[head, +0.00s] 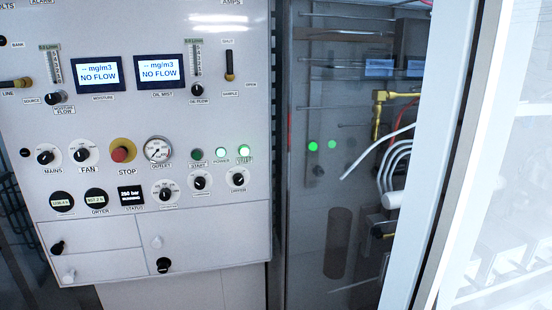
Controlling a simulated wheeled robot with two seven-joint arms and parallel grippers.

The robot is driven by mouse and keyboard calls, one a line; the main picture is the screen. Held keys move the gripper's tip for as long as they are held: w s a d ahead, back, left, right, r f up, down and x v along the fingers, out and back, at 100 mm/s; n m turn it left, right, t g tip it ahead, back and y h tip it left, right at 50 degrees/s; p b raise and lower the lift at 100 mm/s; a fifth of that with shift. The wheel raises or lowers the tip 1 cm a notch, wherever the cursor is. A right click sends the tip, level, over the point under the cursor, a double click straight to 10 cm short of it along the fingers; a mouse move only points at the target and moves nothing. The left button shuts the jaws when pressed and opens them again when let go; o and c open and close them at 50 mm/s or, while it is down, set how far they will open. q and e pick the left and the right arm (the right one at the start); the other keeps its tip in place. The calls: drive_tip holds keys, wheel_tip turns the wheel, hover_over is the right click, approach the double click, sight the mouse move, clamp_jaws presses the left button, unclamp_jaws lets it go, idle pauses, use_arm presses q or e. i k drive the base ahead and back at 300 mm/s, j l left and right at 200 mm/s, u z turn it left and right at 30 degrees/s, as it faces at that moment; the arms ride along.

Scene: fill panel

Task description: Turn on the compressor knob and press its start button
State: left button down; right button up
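The control panel (110,200) fills the left and middle of the head view. Above the first is a dark green START button (196,154). Above the second is a brightly lit green START button (244,151). A lit POWER light (220,153) is between them. I cannot tell surely which knob is the compressor's. Neither gripper is in view.
A red STOP button (120,154) on yellow, the MAINS knob (46,156), the FAN knob (82,155) and a gauge (158,149) are further left. A status display (132,196) is below. A pale open door or frame (445,160) stands at the right. The panel's front is unobstructed.

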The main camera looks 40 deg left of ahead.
sight(199, 183)
drive_tip(key=i+j+u, duration=0.1)
drive_tip(key=u, duration=1.6)
drive_tip(key=i+j, duration=0.05)
